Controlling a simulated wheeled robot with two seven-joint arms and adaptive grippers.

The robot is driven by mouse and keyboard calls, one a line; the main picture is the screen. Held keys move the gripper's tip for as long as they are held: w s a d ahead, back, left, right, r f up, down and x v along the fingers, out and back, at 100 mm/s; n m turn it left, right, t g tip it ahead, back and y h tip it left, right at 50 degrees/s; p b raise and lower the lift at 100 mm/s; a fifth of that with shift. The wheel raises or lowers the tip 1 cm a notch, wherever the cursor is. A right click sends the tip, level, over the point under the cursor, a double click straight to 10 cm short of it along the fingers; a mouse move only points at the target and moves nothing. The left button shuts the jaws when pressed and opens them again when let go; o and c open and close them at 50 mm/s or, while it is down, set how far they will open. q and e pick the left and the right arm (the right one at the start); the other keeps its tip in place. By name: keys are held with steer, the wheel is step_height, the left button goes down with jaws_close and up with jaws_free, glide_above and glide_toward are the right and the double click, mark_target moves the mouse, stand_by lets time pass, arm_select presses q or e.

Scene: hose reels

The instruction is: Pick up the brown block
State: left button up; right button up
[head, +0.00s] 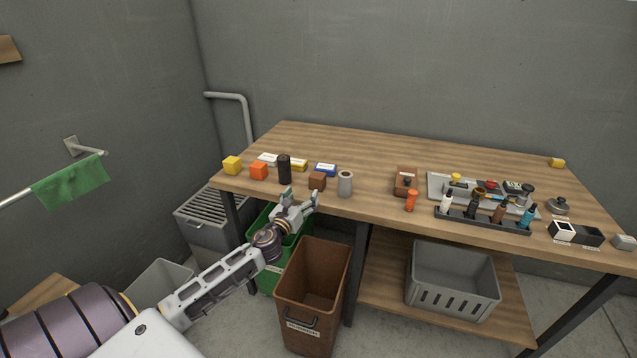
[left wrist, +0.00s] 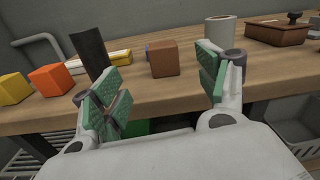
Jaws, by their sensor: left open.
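The brown block (head: 317,181) is a small cube on the wooden table near its front edge, between a black cylinder and a grey cylinder. In the left wrist view the brown block (left wrist: 164,58) stands ahead, between the open fingers and beyond their tips. My left gripper (head: 302,199) is open and empty, just in front of the table's front edge, close to the block. Its green finger pads show in the left wrist view (left wrist: 160,80). It is apart from the block. My right gripper is not in view.
The black cylinder (head: 284,169) and grey cylinder (head: 345,184) flank the block. Orange (head: 258,171) and yellow (head: 232,165) cubes stand to the left, a blue-and-white box (head: 325,169) just behind. A brown bin (head: 315,290) and a green bin (head: 258,240) stand below the table edge.

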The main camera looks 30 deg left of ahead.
arm_select(q)
steer(key=shift+m, duration=0.8)
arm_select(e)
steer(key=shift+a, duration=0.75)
arm_select(q)
steer(key=shift+w+a, duration=0.1)
steer(key=shift+w, duration=0.05)
